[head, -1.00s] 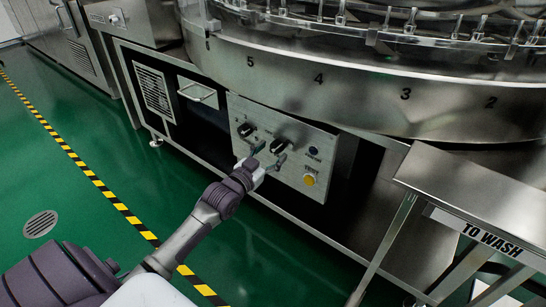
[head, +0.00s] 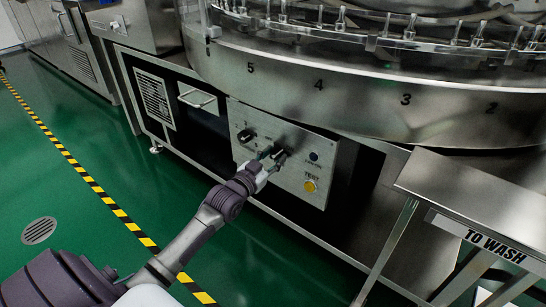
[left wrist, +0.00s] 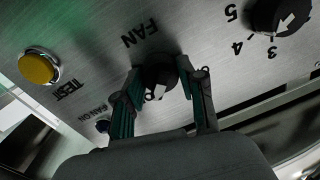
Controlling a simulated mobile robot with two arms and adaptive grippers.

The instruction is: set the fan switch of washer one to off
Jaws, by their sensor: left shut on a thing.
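The fan switch is a black rotary knob (head: 279,153) on the steel control panel (head: 294,181) of the washer. In the left wrist view the knob (left wrist: 160,77) sits beside the upside-down word FAN, with a white mark on its face. My left gripper (head: 270,159) is at the panel with its fingers on both sides of this knob. In the left wrist view the gripper (left wrist: 160,70) is shut on it. The fingers and palm hide part of the knob's surroundings, so its setting is hard to read. My right gripper is not in view.
A second black knob (head: 245,136) with numbers is left of the fan switch in the head view. A yellow TEST button (head: 310,186) and a small dark FAN ON light (head: 314,157) are to its right. A steel TO WASH table (head: 470,185) stands at the right.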

